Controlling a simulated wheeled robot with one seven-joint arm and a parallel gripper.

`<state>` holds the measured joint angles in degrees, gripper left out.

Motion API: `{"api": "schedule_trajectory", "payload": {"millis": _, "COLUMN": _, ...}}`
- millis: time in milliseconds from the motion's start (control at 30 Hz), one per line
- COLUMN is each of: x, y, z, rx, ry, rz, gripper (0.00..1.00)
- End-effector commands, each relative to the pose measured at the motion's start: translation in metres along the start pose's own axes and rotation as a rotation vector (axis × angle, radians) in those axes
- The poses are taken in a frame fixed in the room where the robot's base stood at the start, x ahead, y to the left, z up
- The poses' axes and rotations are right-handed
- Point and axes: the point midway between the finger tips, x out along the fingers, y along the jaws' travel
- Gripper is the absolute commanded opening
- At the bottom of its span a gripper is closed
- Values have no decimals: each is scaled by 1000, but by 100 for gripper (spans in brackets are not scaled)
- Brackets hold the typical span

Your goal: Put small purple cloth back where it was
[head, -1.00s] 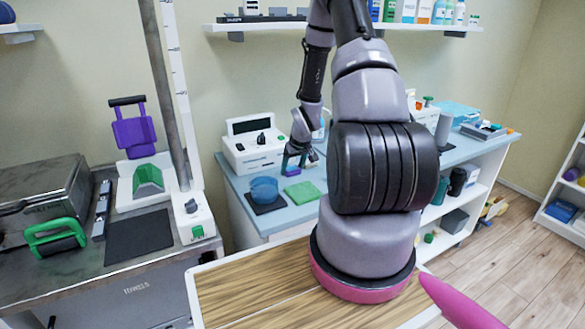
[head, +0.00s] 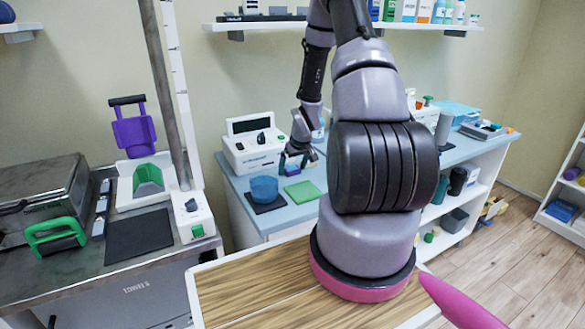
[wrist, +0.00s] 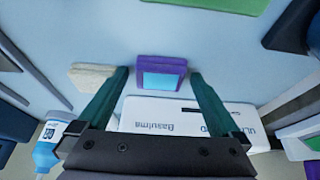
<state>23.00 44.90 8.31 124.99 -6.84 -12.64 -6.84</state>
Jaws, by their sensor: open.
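The small purple cloth (wrist: 161,75) shows in the wrist view as a folded purple piece with a light blue patch on its face. It lies over the pale blue counter (wrist: 60,35), between the two dark green fingers of my gripper (wrist: 160,78), with a gap on each side. My gripper is open. In the head view my gripper (head: 294,164) is low over the blue counter, just behind the green cloth (head: 302,191). The purple cloth is too small there to make out clearly.
A blue bowl (head: 264,187) sits on a dark mat in front. A beige block (wrist: 92,77) lies beside the left finger. A shelf (head: 270,27) hangs above.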

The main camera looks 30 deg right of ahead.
Motion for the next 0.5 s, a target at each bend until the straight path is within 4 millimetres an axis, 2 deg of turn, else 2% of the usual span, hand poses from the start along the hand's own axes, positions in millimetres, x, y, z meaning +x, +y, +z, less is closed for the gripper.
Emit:
{"api": "schedule_trajectory", "payload": {"millis": 167, "x": -17, "y": 1, "z": -2, "rx": 1, "ry": 3, "rz": 1, "gripper": 100}}
{"api": "schedule_trajectory", "payload": {"millis": 500, "x": -88, "y": 1, "z": -2, "rx": 0, "ry": 5, "rz": 2, "gripper": 100}}
